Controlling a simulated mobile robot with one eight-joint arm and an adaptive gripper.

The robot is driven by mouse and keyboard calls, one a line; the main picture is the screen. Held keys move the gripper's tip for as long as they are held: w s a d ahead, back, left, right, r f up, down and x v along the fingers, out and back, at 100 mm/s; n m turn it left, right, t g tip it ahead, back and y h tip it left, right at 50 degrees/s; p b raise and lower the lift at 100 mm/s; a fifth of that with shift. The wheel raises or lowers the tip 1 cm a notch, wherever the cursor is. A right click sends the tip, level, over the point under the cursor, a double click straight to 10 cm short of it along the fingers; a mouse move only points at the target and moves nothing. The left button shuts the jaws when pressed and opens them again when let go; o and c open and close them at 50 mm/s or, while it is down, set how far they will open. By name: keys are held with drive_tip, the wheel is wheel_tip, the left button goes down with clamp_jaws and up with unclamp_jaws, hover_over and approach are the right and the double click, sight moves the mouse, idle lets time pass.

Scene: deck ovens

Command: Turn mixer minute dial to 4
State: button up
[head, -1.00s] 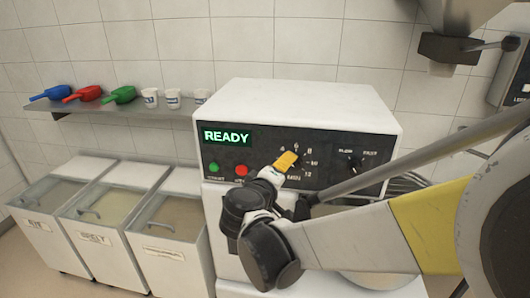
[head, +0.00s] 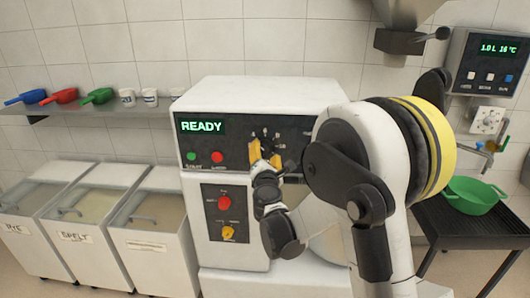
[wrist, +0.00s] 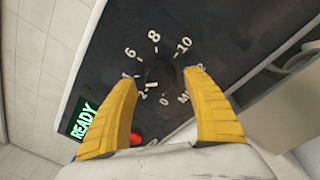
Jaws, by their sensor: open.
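The minute dial (wrist: 160,74) is a dark round knob on the mixer's black panel (head: 240,140), ringed by white numbers, in the wrist view. A white mark on its lower left side lies near the 2; its exact setting is hard to tell. My gripper (wrist: 160,110) is open, with yellow fingers on either side of the dial in the picture. A clear gap shows between each finger and the dial. The left finger partly covers the 4. In the head view my gripper (head: 265,153) is in front of the panel and largely hides the dial.
A lit READY display (head: 201,126) and green (head: 191,156) and red (head: 217,157) buttons sit left of the dial. A lower panel has a red knob (head: 224,202) and a yellow one (head: 228,233). Flour bins (head: 85,205) stand left. A green bowl (head: 472,195) is at right.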

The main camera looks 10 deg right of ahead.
drive_tip(key=shift+x, duration=1.2)
drive_tip(key=c, duration=1.2)
drive_tip(key=shift+c, duration=0.2)
drive_tip(key=shift+m+b, duration=0.3)
drive_tip(key=o, duration=1.2)
drive_tip(key=shift+o, duration=0.2)
drive_tip(key=shift+s, duration=0.1)
